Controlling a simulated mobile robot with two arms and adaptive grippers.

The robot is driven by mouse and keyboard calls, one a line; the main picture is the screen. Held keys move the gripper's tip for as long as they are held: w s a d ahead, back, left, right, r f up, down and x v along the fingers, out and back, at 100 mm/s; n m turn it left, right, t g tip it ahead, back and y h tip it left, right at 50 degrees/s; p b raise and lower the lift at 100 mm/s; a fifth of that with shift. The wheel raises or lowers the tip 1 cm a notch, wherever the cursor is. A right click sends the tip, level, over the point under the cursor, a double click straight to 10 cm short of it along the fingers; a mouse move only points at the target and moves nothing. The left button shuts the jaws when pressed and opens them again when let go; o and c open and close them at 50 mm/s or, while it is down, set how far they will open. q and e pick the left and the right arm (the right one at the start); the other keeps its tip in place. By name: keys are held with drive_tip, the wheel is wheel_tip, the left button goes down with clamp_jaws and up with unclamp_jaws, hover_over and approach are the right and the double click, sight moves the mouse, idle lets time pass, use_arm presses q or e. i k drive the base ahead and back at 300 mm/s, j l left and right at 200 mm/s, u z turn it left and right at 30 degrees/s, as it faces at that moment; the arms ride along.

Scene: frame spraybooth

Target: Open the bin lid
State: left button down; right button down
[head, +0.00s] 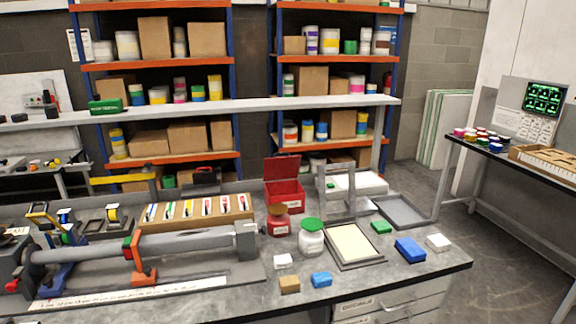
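A small red bin (285,196) with a pale label on its front stands on the grey workbench, right of the middle. Its red lid (282,168) stands raised, tilted up at the back edge of the bin. The bin's mouth faces up, and its inside is mostly hidden by the front wall. A red jar stands close in front of the bin and covers a little of its lower front. Neither of my grippers shows in the head view.
A red jar (278,221) and a green-lidded white jar (311,237) stand in front of the bin. A compartment tray (197,214) lies to its left, an upright grey frame (351,198) to its right. Coloured blocks lie near the bench's front edge. Stocked shelves stand behind.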

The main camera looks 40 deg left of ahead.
sight(275, 168)
drive_tip(key=i+j+z, duration=0.1)
drive_tip(key=j, duration=0.3)
drive_tip(key=i+j+z, duration=0.1)
drive_tip(key=j, duration=0.35)
drive_tip(key=i+j+z, duration=0.1)
drive_tip(key=j, duration=0.3)
drive_tip(key=i, duration=0.1)
